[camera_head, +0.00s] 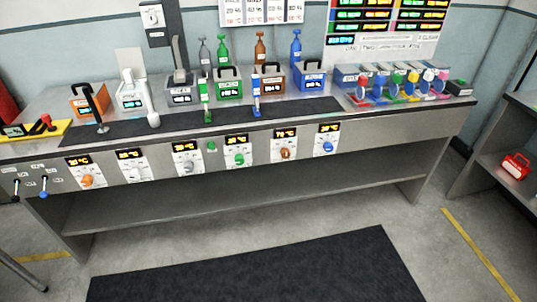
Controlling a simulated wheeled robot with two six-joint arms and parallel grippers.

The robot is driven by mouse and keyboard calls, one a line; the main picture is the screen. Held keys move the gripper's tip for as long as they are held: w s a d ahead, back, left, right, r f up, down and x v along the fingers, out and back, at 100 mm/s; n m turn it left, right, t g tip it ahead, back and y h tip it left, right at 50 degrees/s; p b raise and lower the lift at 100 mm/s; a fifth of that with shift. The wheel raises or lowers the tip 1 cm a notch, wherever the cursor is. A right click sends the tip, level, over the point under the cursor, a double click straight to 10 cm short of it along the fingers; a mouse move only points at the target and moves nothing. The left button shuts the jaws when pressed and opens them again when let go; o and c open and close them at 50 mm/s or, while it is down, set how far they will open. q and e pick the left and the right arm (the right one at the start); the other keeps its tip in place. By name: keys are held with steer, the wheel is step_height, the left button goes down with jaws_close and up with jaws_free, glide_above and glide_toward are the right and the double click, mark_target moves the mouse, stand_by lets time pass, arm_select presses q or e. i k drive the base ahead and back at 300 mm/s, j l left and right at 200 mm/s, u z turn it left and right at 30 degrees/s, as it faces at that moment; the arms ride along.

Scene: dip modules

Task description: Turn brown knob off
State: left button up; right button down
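The brown knob (286,153) is on a white control panel on the front of the grey bench, right of centre. A lit display (285,133) with yellow digits sits above it; its reading is too small to be sure of. The knob's exact pointer direction is too small to tell. To its left is a green knob (239,159) and to its right a blue knob (327,147), each on a similar panel. Nothing covers the brown knob. Neither of my grippers shows in this view.
Farther left are a grey knob (187,166), a white knob (137,173) and an orange knob (88,180). A brown bottle (260,48) and several coloured modules stand on the bench top. A dark mat (260,275) lies on open floor in front.

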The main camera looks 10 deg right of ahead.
mark_target(284, 152)
steer(key=i+l, duration=0.15)
steer(key=l, duration=0.2)
steer(key=i+l, duration=0.15)
steer(key=l, duration=0.15)
steer(key=i+l, duration=0.15)
steer(key=l, duration=0.2)
steer(key=i+l, duration=0.15)
steer(key=l, duration=0.2)
steer(key=i+l+u, duration=0.1)
steer(key=l, duration=0.2)
steer(key=i+l, duration=0.2)
steer(key=l, duration=0.15)
